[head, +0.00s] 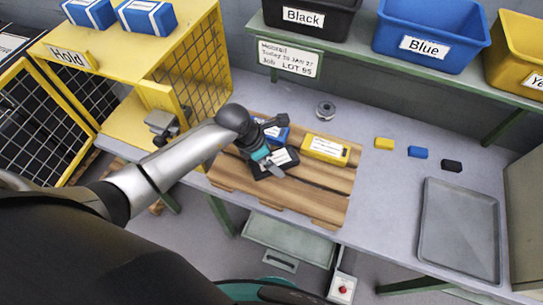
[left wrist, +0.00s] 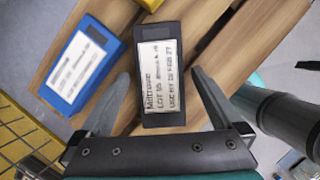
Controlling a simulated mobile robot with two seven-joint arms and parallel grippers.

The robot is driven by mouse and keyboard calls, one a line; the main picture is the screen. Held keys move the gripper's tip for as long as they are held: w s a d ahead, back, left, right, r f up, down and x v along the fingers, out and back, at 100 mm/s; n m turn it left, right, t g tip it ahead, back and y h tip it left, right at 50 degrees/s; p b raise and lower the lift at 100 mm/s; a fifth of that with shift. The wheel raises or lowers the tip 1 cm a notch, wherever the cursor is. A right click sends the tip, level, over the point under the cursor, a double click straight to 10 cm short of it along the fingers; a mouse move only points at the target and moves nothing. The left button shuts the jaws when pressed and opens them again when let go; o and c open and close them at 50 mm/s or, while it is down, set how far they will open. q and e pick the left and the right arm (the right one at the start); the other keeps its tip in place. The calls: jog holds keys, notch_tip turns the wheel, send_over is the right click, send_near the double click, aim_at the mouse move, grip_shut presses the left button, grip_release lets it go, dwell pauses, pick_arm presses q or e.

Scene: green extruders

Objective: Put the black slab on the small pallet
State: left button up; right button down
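The black slab (head: 288,156), with a white label, lies on the small wooden pallet (head: 318,196), near its front left part. It also shows in the left wrist view (left wrist: 150,28), flat over the planks (left wrist: 228,45). My left gripper (head: 272,172) is over the slab. In the left wrist view its fingers (left wrist: 160,85) are spread, one on each side of the slab's near end, with a narrow gap at each side. The gripper covers part of the slab in the head view. My right gripper is not in view.
On the pallet also lie a blue slab (left wrist: 75,70) and a yellow slab (head: 326,149). Small yellow (head: 384,143), blue (head: 417,152) and black (head: 452,165) blocks and a grey tray (head: 460,232) are to the right. A yellow mesh cage (head: 205,65) stands at left.

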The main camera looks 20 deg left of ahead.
pick_arm(q)
jog(key=shift+a+r, duration=0.1)
jog(key=shift+r, duration=0.35)
jog(key=p+v, duration=0.1)
jog(key=v, duration=1)
jog(key=shift+s+p, duration=0.2)
jog(key=shift+p, duration=0.1)
jog(key=shift+r, duration=0.15)
